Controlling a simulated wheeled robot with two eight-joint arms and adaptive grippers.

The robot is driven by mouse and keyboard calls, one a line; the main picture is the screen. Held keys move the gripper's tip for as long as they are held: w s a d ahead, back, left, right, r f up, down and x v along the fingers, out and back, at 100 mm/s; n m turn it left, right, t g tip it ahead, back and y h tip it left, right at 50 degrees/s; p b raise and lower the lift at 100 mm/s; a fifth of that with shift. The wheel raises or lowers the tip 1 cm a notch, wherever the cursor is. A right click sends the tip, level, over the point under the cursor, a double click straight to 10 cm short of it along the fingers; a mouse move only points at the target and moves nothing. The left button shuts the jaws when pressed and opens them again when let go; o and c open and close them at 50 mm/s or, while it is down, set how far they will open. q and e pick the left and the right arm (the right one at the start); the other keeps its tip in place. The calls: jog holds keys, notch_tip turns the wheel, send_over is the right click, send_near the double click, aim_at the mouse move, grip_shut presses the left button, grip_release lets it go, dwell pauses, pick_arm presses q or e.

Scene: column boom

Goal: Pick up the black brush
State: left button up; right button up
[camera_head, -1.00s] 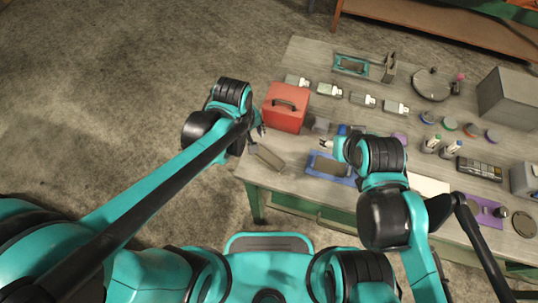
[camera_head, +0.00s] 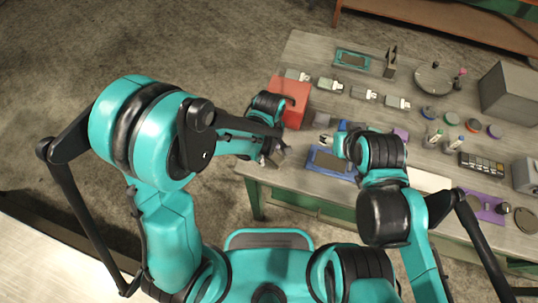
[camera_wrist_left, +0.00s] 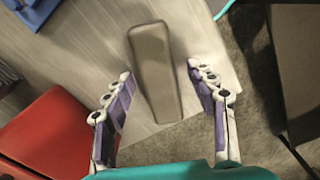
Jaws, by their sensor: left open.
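A long, tapered grey-brown block (camera_wrist_left: 155,70), which may be the brush, lies on the table near its front left corner. It looks more grey-brown than black, and no bristles show. My left gripper (camera_wrist_left: 160,75) is open, with one finger on each side of the block, and I see no clear contact. In the head view my left gripper (camera_head: 273,155) is over that corner and mostly hides the block. My right gripper (camera_head: 325,145) is above the table beside a blue tray (camera_head: 318,163); its fingers are too small to read.
A red box (camera_head: 296,90) stands just behind my left gripper; it also shows in the left wrist view (camera_wrist_left: 45,135). The table's front left edge is close by. Several small blocks (camera_head: 331,84) stand farther back. A large grey box (camera_head: 508,92) is at the right.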

pick_arm(q)
jog(key=shift+f, duration=0.1)
grip_shut()
dwell(0.3)
